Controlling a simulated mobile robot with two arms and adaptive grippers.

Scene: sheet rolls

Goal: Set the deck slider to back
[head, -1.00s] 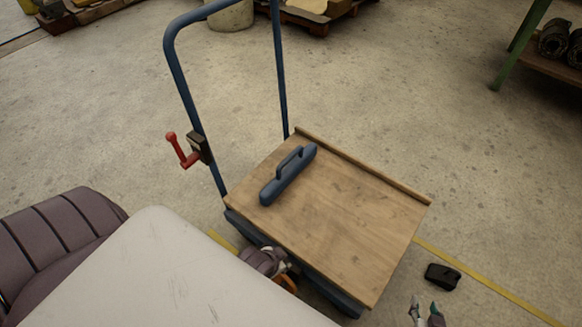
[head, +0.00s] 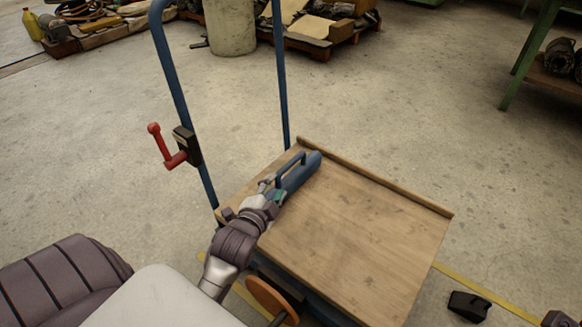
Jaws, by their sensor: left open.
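My right gripper's fingers are not in view.
The cart's blue push frame (head: 176,90) rises at the left, with a red crank (head: 165,148) on it. An orange-brown disc (head: 272,300) shows below the deck. A black block (head: 469,306) lies on the floor at right. A green-legged bench (head: 530,65) stands at upper right.

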